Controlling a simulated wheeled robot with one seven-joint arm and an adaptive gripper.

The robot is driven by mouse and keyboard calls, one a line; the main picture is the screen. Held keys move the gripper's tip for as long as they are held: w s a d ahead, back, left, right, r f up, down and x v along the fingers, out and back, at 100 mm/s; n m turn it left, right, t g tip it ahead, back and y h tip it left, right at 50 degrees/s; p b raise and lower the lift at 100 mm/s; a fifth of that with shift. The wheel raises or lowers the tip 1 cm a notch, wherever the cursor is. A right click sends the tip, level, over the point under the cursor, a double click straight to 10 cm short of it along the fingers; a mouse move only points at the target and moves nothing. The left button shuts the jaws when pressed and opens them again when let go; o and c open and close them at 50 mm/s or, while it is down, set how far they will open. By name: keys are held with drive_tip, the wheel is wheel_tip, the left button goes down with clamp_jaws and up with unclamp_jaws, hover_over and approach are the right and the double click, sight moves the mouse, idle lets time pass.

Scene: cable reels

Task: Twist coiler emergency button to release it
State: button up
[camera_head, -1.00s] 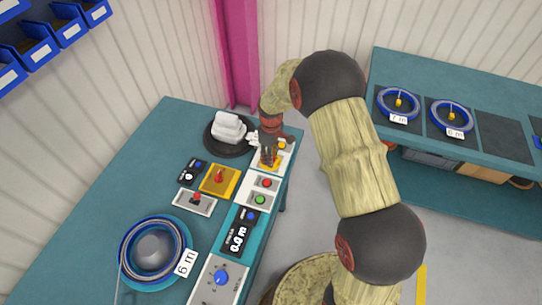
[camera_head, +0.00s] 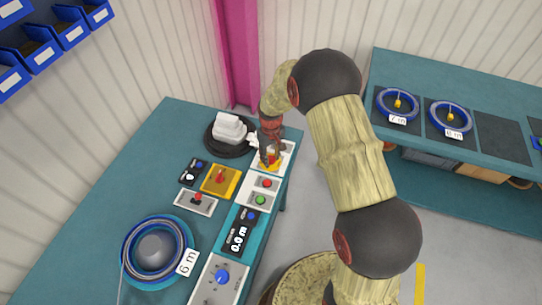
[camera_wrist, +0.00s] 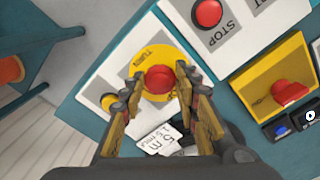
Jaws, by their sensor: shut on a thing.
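The coiler emergency button is a red round knob (camera_wrist: 159,79) on a yellow round base (camera_wrist: 156,52) marked "TURN", set in a white panel at the far end of the console. My gripper (camera_wrist: 160,74) has one finger on each side of the red knob and is shut on it. In the head view my gripper (camera_head: 270,162) points down over the same yellow base and partly hides the button.
The red STOP button (camera_wrist: 207,12) is close by on the console. A yellow box with a red switch (camera_head: 220,180) and a black reel with a white part (camera_head: 228,133) sit near my gripper. A blue cable coil (camera_head: 155,250) lies nearer on the table.

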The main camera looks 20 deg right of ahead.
drive_tip(key=shift+m, duration=1.1)
drive_tip(key=shift+s, duration=0.1)
drive_tip(key=o, duration=1.2)
drive_tip(key=shift+c, duration=0.2)
wheel_tip(320, 180, up, 12)
